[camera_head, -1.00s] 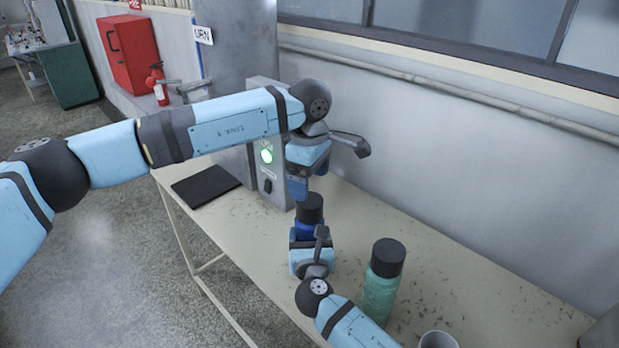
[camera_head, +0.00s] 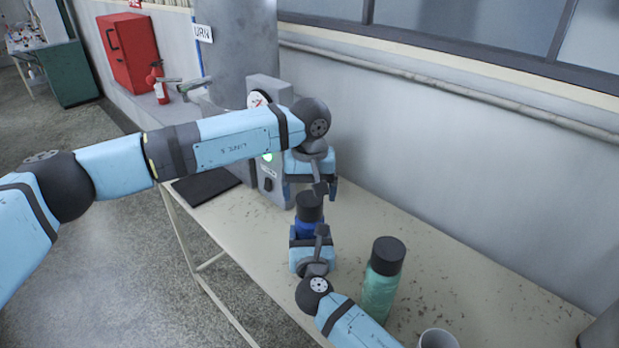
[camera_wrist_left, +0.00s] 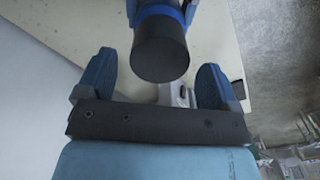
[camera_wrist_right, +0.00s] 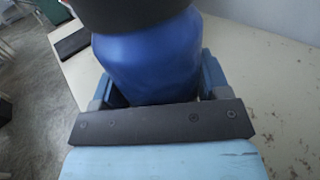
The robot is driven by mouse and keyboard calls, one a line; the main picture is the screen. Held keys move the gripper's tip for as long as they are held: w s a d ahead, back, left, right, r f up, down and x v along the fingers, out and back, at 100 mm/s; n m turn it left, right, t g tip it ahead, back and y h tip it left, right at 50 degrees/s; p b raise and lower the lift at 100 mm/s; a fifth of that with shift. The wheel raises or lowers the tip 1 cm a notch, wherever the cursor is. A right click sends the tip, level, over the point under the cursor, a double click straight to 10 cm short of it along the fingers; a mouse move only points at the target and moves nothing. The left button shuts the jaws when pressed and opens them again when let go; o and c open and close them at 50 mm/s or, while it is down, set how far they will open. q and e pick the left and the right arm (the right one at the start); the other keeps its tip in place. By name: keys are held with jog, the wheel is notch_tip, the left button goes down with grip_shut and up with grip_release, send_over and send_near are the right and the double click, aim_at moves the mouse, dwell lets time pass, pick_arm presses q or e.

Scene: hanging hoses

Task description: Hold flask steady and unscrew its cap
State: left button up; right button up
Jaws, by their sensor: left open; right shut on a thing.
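My left gripper (camera_head: 312,190) is open and points down just above the cap. In the left wrist view its fingers (camera_wrist_left: 155,78) are spread wide, with the cap (camera_wrist_left: 161,50) between and beyond them, apart from both. Any cap thread is hidden.
A green flask with a black cap (camera_head: 382,285) stands to the right of my right arm, and a white cup (camera_head: 438,340) sits near the bottom edge. A grey box (camera_head: 270,150) and a dark flat pad (camera_head: 205,187) are behind.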

aim_at(310, 198)
pick_arm(q)
jog(key=shift+f, duration=2.1)
jog(key=shift+c, duration=0.4)
